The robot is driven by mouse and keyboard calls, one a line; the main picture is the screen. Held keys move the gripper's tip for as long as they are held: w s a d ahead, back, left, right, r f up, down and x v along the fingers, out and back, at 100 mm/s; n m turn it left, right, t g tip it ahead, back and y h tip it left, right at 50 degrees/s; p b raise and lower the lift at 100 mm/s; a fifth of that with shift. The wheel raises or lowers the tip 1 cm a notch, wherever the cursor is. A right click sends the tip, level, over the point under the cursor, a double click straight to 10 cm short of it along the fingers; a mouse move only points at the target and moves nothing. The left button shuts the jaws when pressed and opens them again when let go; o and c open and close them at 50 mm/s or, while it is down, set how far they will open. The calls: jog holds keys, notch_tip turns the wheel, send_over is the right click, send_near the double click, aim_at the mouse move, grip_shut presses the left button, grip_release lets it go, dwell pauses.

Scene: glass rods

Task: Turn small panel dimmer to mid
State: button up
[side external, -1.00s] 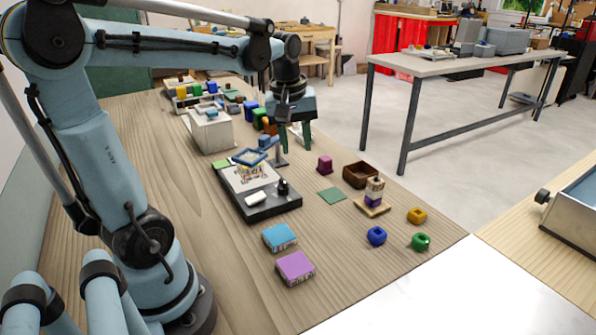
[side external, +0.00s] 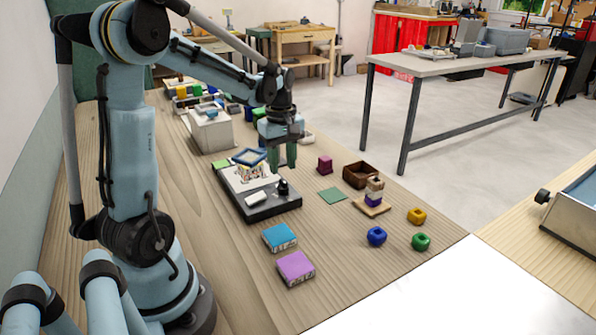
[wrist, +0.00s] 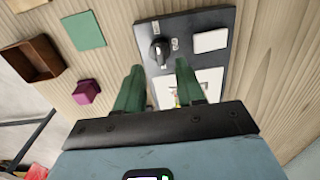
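The small panel (side external: 262,212) is a dark board lying flat on the wooden table. Its dimmer (side external: 283,187) is a black upright knob near the panel's right edge; in the wrist view the dimmer (wrist: 159,50) has a light mark beside it. A white rocker-like block (side external: 256,197) sits beside the dimmer, and a white picture sheet (side external: 240,181) covers the panel's far part. My gripper (side external: 282,156) is above the panel, just beyond the dimmer, pointing down. In the wrist view my gripper (wrist: 160,78) has its green fingers apart, with nothing between them; the knob shows beyond the fingertips.
A purple block (side external: 325,163), a green mat (side external: 332,195) and a brown box (side external: 359,175) lie to the right. Blue and purple boxes are in front.

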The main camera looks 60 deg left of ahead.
aim_at(283, 181)
jog(key=shift+f, duration=2.1)
jog(key=shift+c, duration=0.4)
grip_shut()
